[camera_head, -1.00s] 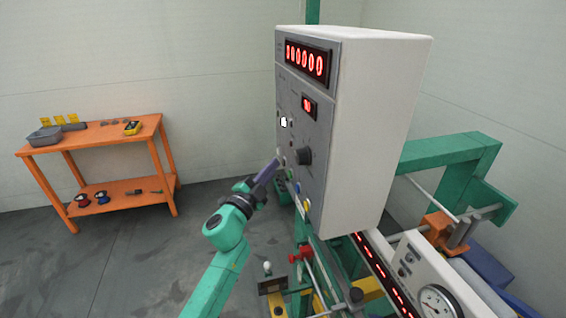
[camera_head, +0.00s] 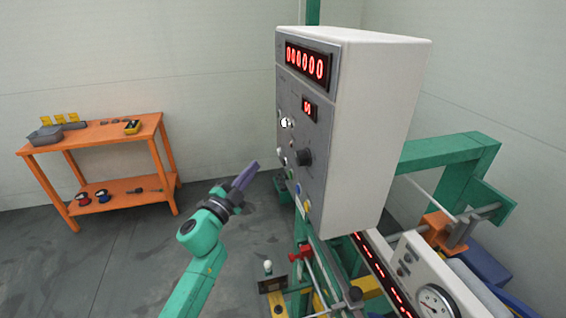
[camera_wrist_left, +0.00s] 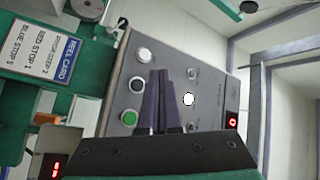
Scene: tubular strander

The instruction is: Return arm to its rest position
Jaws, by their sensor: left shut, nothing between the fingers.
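My left arm comes in from the bottom of the head view, and its left gripper (camera_head: 249,171) is shut and empty. It hangs in free air to the left of the control box (camera_head: 381,120), apart from its panel. In the left wrist view the two dark fingers (camera_wrist_left: 166,78) lie together in front of the panel (camera_wrist_left: 205,97). They cover part of it. The panel carries a green button (camera_wrist_left: 129,118), white buttons and a black knob. My right gripper is not in view.
An orange two-shelf table (camera_head: 112,187) with tools and spools stands at the left wall. The green machine frame (camera_head: 450,150) and a gauge panel (camera_head: 425,280) fill the right. A reel card (camera_wrist_left: 60,52) shows in the left wrist view.

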